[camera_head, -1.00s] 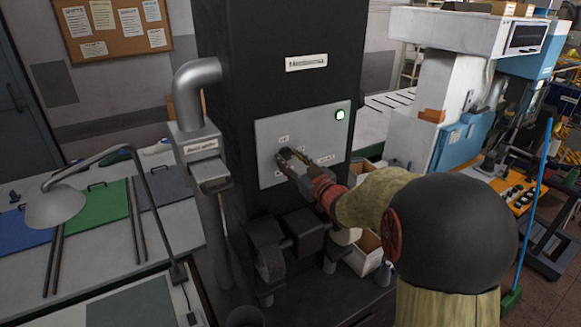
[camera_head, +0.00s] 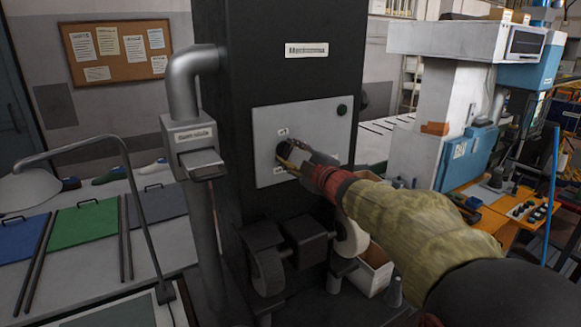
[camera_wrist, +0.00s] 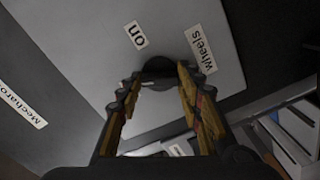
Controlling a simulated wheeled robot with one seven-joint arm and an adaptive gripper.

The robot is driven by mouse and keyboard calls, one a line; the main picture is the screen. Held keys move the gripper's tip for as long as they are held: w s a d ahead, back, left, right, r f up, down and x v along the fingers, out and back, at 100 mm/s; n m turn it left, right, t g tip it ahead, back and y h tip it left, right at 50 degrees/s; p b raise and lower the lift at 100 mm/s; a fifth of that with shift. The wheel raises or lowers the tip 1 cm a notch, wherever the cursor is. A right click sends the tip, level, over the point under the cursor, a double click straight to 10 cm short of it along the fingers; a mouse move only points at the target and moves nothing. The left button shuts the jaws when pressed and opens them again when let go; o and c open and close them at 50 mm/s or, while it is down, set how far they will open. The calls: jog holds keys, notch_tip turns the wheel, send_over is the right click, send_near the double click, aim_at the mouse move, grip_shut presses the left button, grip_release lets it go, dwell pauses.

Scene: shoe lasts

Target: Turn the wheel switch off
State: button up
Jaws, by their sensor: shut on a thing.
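The wheel switch is a dark round knob (camera_head: 283,150) on a light grey panel (camera_head: 268,125) on the front of a black machine column. In the wrist view the knob (camera_wrist: 158,67) shows between my fingertips, beside labels reading "on" (camera_wrist: 134,35) and "wheels" (camera_wrist: 201,50). My gripper (camera_head: 290,160) is shut on the knob, and its fingers (camera_wrist: 157,80) hide part of it. The knob's pointing direction cannot be made out. A round indicator lamp (camera_head: 342,109) at the panel's upper right is dark.
A grey pipe with a box (camera_head: 190,135) stands left of the panel. Dark rollers and a pale wheel (camera_head: 350,236) jut out below it. A bench with coloured boards (camera_head: 92,225) lies at left, and a white and blue machine (camera_head: 455,110) stands at right.

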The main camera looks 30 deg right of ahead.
jog(key=n+b, duration=0.4)
jog(key=n, duration=0.1)
jog(key=shift+f+b, duration=0.15)
jog(key=shift+b, duration=0.15)
jog(key=shift+n, duration=0.3)
jog(key=o, duration=1.2)
jog(key=shift+c, duration=0.2)
jog(key=s, duration=1.2)
jog(key=shift+d, duration=0.2)
